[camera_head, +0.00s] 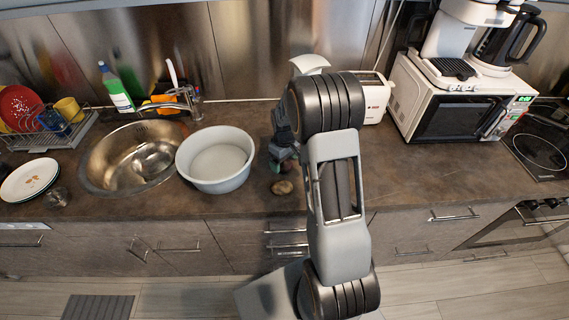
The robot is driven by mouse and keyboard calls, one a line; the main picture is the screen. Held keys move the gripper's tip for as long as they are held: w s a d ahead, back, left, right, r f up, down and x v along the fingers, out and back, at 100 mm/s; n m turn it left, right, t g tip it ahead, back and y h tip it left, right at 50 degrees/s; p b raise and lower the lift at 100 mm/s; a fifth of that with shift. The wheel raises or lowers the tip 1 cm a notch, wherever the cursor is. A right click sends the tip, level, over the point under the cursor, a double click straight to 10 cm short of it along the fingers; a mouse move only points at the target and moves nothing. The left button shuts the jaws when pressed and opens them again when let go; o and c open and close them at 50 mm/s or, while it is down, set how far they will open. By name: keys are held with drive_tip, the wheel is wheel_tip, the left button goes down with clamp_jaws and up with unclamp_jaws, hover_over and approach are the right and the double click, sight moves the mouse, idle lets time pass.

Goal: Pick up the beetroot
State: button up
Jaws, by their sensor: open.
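My gripper (283,142) is over the counter, to the right of the grey-white basin, and points down. It is open, but its fingertips are small and partly hidden by my arm. Right at the fingers there is a small dark reddish and greenish thing (286,161), which may be the beetroot; I cannot tell whether the fingers touch it. A small brown roundish thing (282,187), like a potato, lies on the counter just in front of it, apart from the gripper.
The large basin (216,184) stands close left of the gripper, beside the metal sink (102,168). A white toaster (376,100) is behind my arm and a microwave (450,112) is at the right. The brown counter (430,170) is clear at right front.

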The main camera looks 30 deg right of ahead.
drive_tip(key=shift+f, duration=0.9)
drive_tip(key=c, duration=1)
